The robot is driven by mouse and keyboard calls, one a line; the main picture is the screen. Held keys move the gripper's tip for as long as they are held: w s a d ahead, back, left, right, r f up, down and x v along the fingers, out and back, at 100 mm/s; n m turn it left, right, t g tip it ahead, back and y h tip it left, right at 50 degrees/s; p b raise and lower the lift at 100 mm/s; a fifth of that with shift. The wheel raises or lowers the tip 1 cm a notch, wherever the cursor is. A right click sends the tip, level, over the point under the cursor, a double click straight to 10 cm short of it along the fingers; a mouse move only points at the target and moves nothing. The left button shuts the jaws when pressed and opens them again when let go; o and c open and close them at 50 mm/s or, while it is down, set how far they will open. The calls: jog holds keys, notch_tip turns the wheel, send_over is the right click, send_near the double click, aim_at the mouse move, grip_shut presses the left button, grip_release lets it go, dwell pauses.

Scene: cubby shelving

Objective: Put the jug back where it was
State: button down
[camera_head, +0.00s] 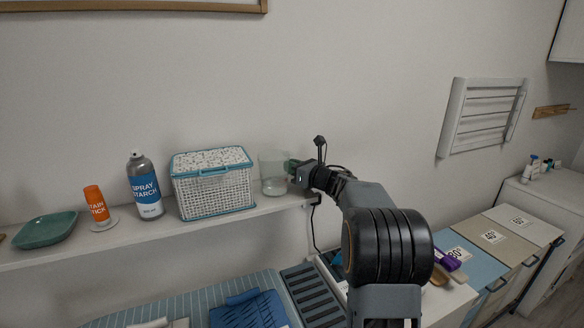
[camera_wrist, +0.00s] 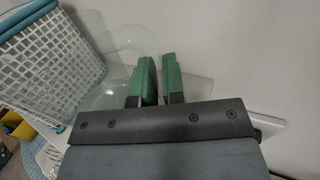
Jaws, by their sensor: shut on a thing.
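A clear jug (camera_head: 272,174) is at the right end of the wall shelf, just right of the white basket, at about shelf height. I cannot tell whether its base touches the shelf. My gripper (camera_head: 291,166) reaches it from the right and is shut on it. In the wrist view the green fingers (camera_wrist: 156,80) are close together at the jug's right side, and the jug's transparent body (camera_wrist: 118,62) shows faintly to their left. The part of the jug between the fingers is hidden.
A white basket with blue trim (camera_head: 212,182) stands close left of the jug. Further left are a spray starch can (camera_head: 146,186), an orange stain stick (camera_head: 97,206) and a green dish (camera_head: 46,230). The shelf (camera_head: 130,232) ends just right of the jug.

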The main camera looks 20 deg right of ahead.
jog(key=c, duration=1.2)
grip_release()
